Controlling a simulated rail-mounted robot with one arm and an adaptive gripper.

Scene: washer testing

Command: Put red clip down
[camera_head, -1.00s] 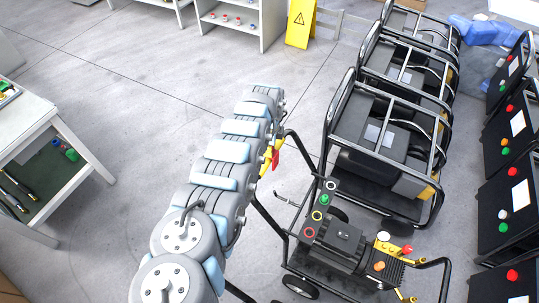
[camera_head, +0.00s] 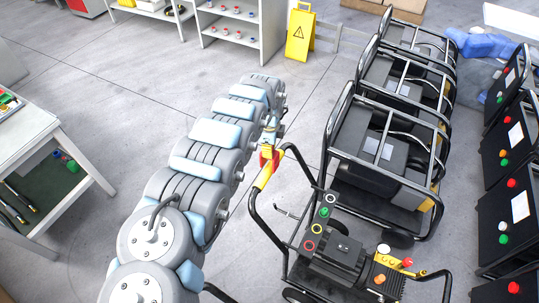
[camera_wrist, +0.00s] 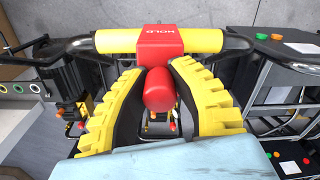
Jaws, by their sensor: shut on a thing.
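The red clip (camera_wrist: 158,52) sits at the yellow handle grip (camera_wrist: 205,41) of the nearest cart in the wrist view, with the word HOLD on its face. It appears to be around the grip. Its rounded red end (camera_wrist: 158,90) points toward my wrist, between the two yellow ribbed fingers of my gripper (camera_wrist: 157,76), which are shut on it. In the head view, my gripper (camera_head: 270,138) is small and partly hidden by my arm, just above the red clip (camera_head: 267,158) on the yellow handle grip (camera_head: 263,178).
The nearest pressure washer (camera_head: 345,250) has coloured rings and knobs. Several framed washers (camera_head: 392,135) stand behind it, with black control panels (camera_head: 511,125) at right. A work table (camera_head: 35,130) is at left, shelves (camera_head: 240,30) and a yellow sign (camera_head: 300,32) behind. Floor at left is open.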

